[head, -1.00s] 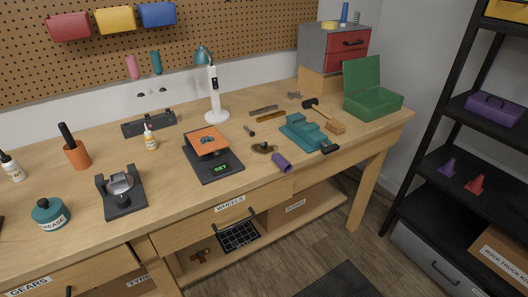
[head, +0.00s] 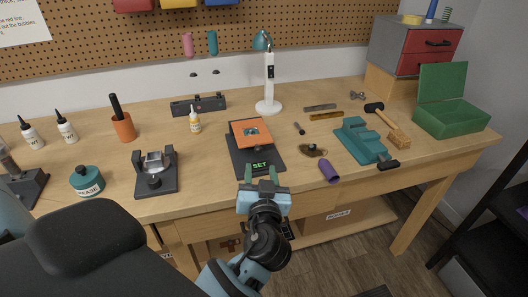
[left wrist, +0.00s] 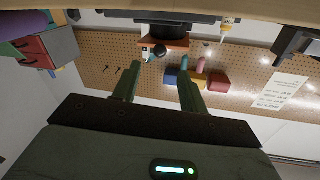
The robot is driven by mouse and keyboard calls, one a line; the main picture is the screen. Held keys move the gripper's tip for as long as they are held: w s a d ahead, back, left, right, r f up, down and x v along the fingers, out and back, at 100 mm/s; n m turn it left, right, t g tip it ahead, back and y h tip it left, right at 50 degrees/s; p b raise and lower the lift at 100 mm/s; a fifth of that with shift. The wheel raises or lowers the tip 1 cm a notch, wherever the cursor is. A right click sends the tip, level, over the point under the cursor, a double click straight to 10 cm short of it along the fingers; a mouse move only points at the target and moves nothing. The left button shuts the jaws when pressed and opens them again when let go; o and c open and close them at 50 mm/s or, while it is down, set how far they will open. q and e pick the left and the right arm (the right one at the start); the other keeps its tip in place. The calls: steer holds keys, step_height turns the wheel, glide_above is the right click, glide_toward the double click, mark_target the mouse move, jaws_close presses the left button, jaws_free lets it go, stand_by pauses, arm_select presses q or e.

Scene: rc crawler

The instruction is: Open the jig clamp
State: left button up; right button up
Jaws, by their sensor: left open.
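In the left wrist view, seen upside down, an orange part (left wrist: 177,43) shows beyond the fingertips. My left gripper (head: 261,174) is open and empty, its green fingers apart at the jig's front edge, near the display. The fingers also show apart in the left wrist view (left wrist: 160,70). My right gripper is not in view.
A teal vise (head: 358,143) and purple cylinder (head: 329,171) stand right of the jig. A black stand with a metal part (head: 142,182) is to its left. A white lamp (head: 269,90) and glue bottle (head: 195,124) are behind. Bare bench lies between the stand and jig.

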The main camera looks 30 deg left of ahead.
mark_target(259, 153)
arm_select(q)
steer(key=p+x, duration=0.1)
steer(key=x, duration=0.5)
steer(key=shift+w+a, duration=0.25)
steer(key=shift+w, duration=0.05)
steer(key=shift+w+a, duration=0.35)
steer(key=shift+w, duration=0.05)
steer(key=shift+f, duration=0.1)
jaws_close()
